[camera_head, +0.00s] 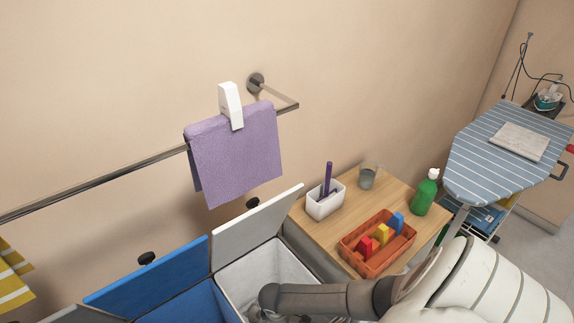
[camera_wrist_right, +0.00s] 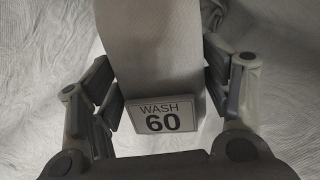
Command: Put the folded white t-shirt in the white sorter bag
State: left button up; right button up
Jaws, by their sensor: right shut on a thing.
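The white sorter bag (camera_head: 238,272) stands open at the bottom of the head view, its pale lid raised. My right gripper (camera_wrist_right: 165,95) reaches down into it, mostly hidden by my forearm in the head view. In the right wrist view its fingers are shut on a pale flat piece (camera_wrist_right: 155,50) with a "WASH 60" label (camera_wrist_right: 162,116); I cannot tell what that piece is. Pale fabric surrounds it. A folded whitish cloth (camera_head: 519,141), which looks like the folded white t-shirt, lies on the ironing board. My left gripper is not in view.
A blue bag (camera_head: 180,300) stands left of the white one. A wooden cabinet top (camera_head: 300,215) on the right holds an orange basket (camera_head: 352,260), green bottle (camera_head: 425,195) and white holder (camera_head: 324,205). A purple towel (camera_head: 240,155) hangs on the rail above. The striped ironing board (camera_head: 470,165) is far right.

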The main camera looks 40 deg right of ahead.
notch_tip(320, 180, down, 12)
jog(key=b, duration=0.4)
jog(key=shift+r, duration=0.2)
jog(key=d, duration=0.4)
jog(key=shift+s+d, duration=0.2)
jog(key=shift+d, duration=0.05)
jog(key=shift+a+f+b, duration=0.25)
jog(key=shift+f+b, duration=0.35)
jog(key=shift+f+b, duration=0.4)
jog(key=shift+f, duration=0.2)
jog(key=o, duration=1.3)
jog(key=shift+r, duration=0.1)
